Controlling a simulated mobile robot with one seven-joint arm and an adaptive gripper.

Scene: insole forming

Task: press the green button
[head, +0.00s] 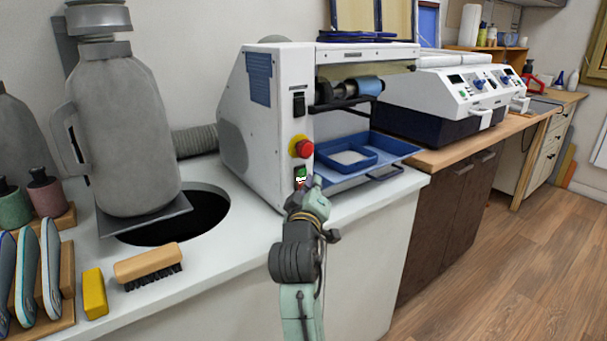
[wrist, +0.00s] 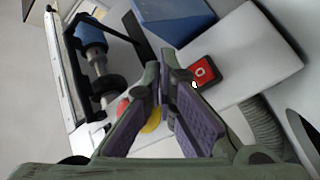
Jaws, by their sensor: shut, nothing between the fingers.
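The green button (head: 300,172) is on the narrow front panel of the white machine (head: 268,120), low down, below a red mushroom knob on a yellow base (head: 305,148). My gripper (head: 314,184) is right at the button's lower right in the head view; whether it touches is not clear. In the wrist view my gripper (wrist: 160,88) is shut and empty, its fingertips beside a red square switch face with a white ring (wrist: 204,72). The green button is hidden behind the fingers in that view.
A black rocker switch (head: 299,104) sits above the knob. A blue tray (head: 385,150) sticks out of the machine at right. A brush (head: 148,264) and a yellow block (head: 95,292) lie at left on the white counter (head: 215,262).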

